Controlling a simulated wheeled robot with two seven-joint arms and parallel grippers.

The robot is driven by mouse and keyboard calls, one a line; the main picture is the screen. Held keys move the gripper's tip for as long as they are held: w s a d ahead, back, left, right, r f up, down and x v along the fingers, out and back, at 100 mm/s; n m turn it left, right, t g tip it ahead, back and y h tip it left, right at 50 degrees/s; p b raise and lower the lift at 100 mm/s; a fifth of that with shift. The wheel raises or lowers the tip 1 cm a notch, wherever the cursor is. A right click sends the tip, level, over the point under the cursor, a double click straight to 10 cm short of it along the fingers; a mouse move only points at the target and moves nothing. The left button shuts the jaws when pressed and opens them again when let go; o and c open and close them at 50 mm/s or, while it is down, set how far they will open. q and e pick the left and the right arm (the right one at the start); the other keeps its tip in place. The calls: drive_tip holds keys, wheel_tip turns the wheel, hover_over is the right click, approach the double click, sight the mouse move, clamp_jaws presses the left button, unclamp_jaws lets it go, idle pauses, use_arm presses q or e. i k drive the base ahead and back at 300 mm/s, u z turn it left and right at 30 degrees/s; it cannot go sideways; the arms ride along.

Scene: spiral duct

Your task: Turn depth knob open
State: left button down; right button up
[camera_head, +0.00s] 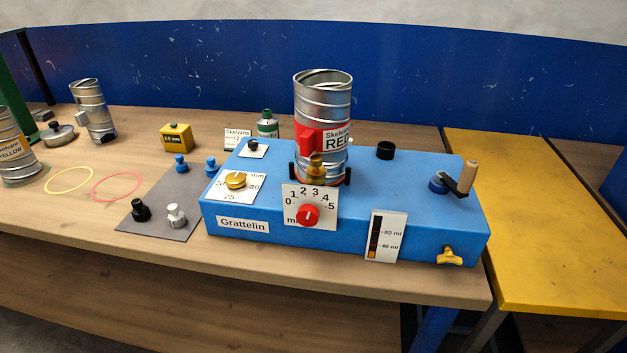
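The blue machine (345,235) labelled Grattelin stands on the wooden bench. A red round knob (308,215) sits on its front, on a white dial plate (325,222) numbered 0 to 5 with partly hidden mm lettering; this looks like the depth knob. The knob's pointer mark is too small to read surely. A brass knob (236,181) sits on another mm plate on the machine's top left. A ribbed metal duct (322,95) with a red RED label stands upright on the machine, behind the red knob. Neither of my grippers is in view.
A crank with a wooden handle (468,177) and a yellow tap (450,256) are at the machine's right. Small knobs stand on a grey mat (160,208) at left. More ducts and rings lie further left. The yellow table (540,220) is bare.

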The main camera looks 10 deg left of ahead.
sight(308, 214)
drive_tip(key=u, duration=1.25)
drive_tip(key=k, duration=0.85)
drive_tip(key=z, duration=1.1)
